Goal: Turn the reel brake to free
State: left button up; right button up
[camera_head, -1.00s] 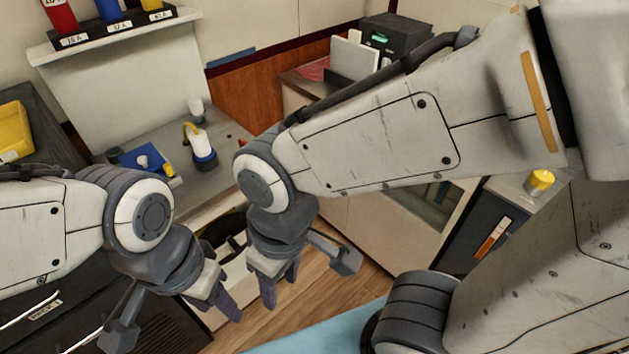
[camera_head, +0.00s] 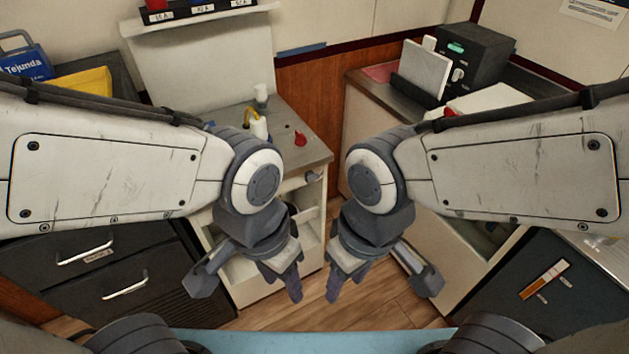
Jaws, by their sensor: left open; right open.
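I cannot tell for sure which part is the reel brake. A small red part (camera_head: 300,138) stands on the grey counter (camera_head: 308,158) in the middle. A small grey handle or knob (camera_head: 313,177) sits at that counter's front edge. A black box (camera_head: 480,52) with a green display and a pale knob (camera_head: 458,75) stands at the back right. My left gripper (camera_head: 283,284) is open, empty and points down in front of the counter. My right gripper (camera_head: 344,283) is open, empty and points down just right of it. Both are apart from these parts.
A white bottle with a yellow tube (camera_head: 257,126) stands on the counter, partly behind my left arm. Dark drawers (camera_head: 110,275) stand at left, a dark cabinet (camera_head: 540,300) at right. Wood floor (camera_head: 385,302) is clear below.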

aim_at(311, 177)
jog(key=u, duration=1.4)
jog(key=k, duration=0.85)
jog(key=z, duration=1.55)
jog(key=i, duration=0.5)
